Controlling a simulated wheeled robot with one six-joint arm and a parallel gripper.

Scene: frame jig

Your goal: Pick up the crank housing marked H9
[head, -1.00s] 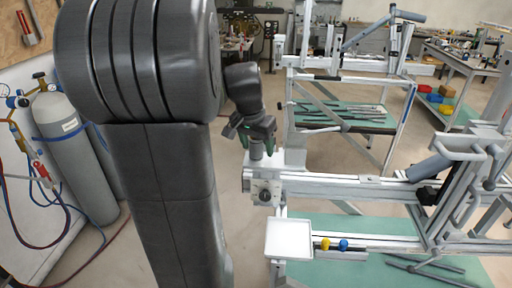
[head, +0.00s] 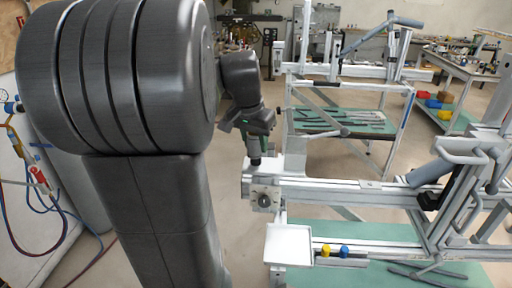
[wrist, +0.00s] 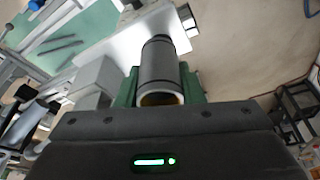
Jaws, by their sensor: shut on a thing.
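The crank housing is a grey, open-ended tube (wrist: 160,72) with a pale inner rim, in the middle of the wrist view. My gripper (wrist: 160,88) has its green fingers on either side of the tube and is shut on it. In the head view my gripper (head: 257,132) is above the left end of the jig's long rail. The tube (head: 254,157) shows as a short dark piece below it. I cannot tell whether it touches the jig. No H9 mark is legible.
The jig's metal rail (head: 340,190) runs right to upright clamps holding a grey tube (head: 430,172). A white tray (head: 289,243) sits in front, beside yellow and blue knobs. A second frame stands behind. A gas cylinder is at the left, partly hidden by my arm.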

